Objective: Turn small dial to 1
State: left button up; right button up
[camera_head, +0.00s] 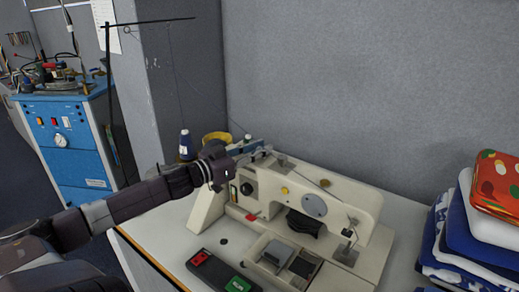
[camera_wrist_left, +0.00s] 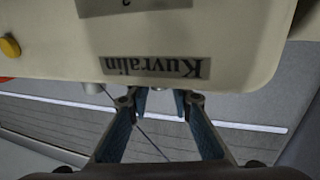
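A cream sewing machine (camera_head: 345,195) stands on the white table. Its front carries a grey round disc (camera_head: 314,205), a small yellow knob (camera_head: 285,190) and a dark round dial (camera_head: 246,188) at the left end. I cannot tell which is the small dial, and no numbers are readable. My left gripper (camera_head: 258,150) is at the top left end of the machine. In the left wrist view its blue-lined fingers (camera_wrist_left: 160,102) are apart with nothing gripped between them, close to the upside-down "Kuvralin" label (camera_wrist_left: 155,67). The yellow knob also shows there (camera_wrist_left: 10,46). My right gripper is out of view.
A red and green switch box (camera_head: 218,272) lies at the table's front. Thread spools (camera_head: 185,145) stand behind the left gripper. Folded cloths (camera_head: 470,235) with a red patterned item (camera_head: 497,182) are stacked at right. A grey wall rises behind.

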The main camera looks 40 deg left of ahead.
pick_arm(q)
grip_shut()
